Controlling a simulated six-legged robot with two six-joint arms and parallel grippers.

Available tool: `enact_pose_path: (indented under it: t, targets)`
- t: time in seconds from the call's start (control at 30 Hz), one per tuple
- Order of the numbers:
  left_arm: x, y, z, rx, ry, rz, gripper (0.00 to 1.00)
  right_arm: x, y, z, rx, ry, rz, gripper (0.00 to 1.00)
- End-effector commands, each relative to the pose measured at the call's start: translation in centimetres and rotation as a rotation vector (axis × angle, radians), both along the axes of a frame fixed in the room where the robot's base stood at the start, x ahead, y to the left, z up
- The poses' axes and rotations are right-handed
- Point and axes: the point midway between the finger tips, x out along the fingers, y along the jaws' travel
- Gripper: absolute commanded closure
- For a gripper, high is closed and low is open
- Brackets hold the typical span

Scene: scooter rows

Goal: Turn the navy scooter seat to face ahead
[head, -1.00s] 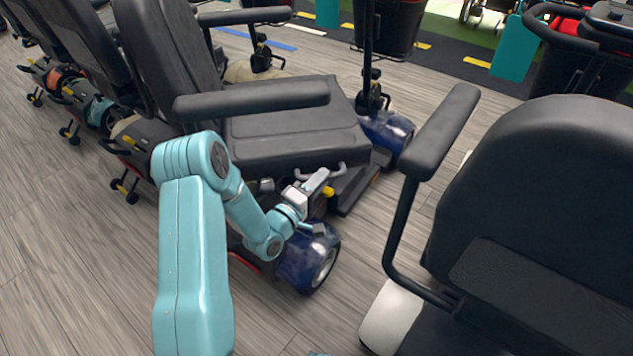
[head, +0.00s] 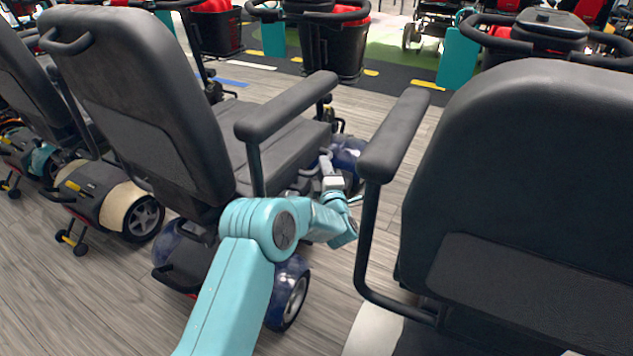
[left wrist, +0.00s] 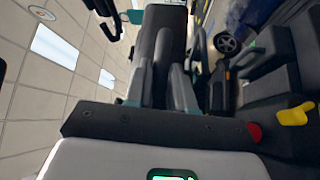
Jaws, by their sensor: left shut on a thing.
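The navy scooter seat is dark grey, with its backrest (head: 140,100) toward me and its cushion (head: 285,140) pointing away to the upper right. Its near armrest (head: 287,103) runs roughly parallel to the neighbouring scooter's armrest. Below are the navy rear fender (head: 288,268) and, further ahead, a navy front part (head: 346,158). My left gripper (head: 333,182) is at the cushion's right side, low, shut on part of the seat. The exact grip point is hard to make out. My right gripper is not in view.
Another scooter's seat (head: 530,150) and armrest (head: 395,135) stand close on the right, with a narrow floor gap between. A cream-fendered scooter (head: 120,205) stands at left. Baskets (head: 335,50) and handlebars line the far side. A yellow lever (left wrist: 295,113) shows in the wrist view.

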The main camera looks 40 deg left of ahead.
Motion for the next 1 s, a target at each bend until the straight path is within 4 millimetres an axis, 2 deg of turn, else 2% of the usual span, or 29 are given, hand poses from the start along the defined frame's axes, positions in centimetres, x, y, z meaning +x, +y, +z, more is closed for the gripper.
enact_pose_path:
  t: [0.3,0.8,0.83,0.9,1.0]
  targets:
    - [1.8,1.0,0.1,-0.006,-0.004,0.09,1.0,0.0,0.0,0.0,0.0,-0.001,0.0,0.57]
    - [2.1,1.2,0.1,-0.007,-0.004,0.105,1.0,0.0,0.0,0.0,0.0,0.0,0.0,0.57]
    - [2.1,1.2,0.1,-0.006,-0.005,0.105,0.74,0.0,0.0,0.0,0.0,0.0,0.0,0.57]
    - [2.1,1.2,0.1,-0.006,-0.005,0.104,0.56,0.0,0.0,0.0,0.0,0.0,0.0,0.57]
    - [2.1,1.1,0.1,-0.006,-0.004,0.101,0.56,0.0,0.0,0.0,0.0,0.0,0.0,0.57]
